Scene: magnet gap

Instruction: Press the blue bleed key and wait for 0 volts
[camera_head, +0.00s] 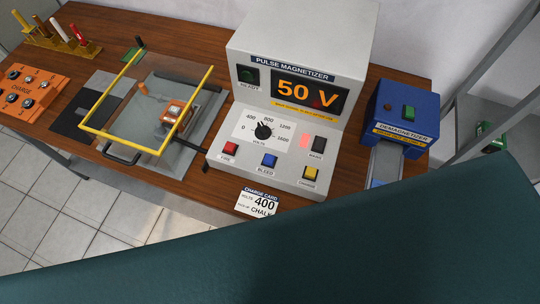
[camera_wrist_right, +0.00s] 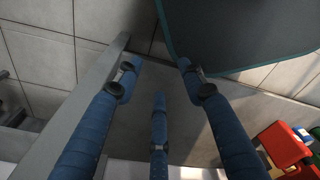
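The pulse magnetizer (camera_head: 290,80) is a light grey box on the wooden table in the head view. Its display (camera_head: 308,93) reads 50 V in orange. The blue bleed key (camera_head: 269,160) is on its sloped front panel, between the red fire key (camera_head: 230,149) and the yellow charge key (camera_head: 310,173). Nothing touches the bleed key. My right gripper (camera_wrist_right: 158,78) shows only in the right wrist view, its blue fingers spread and empty over the floor, away from the keys. My left gripper is in neither view.
A large dark teal shape, apparently part of my body, covers the head view's bottom. A yellow-framed guard (camera_head: 150,98) stands left of the magnetizer, the blue demagnetizer (camera_head: 403,112) right. A charge card (camera_head: 259,203) reading 400 lies in front. An orange charge box (camera_head: 28,90) is far left.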

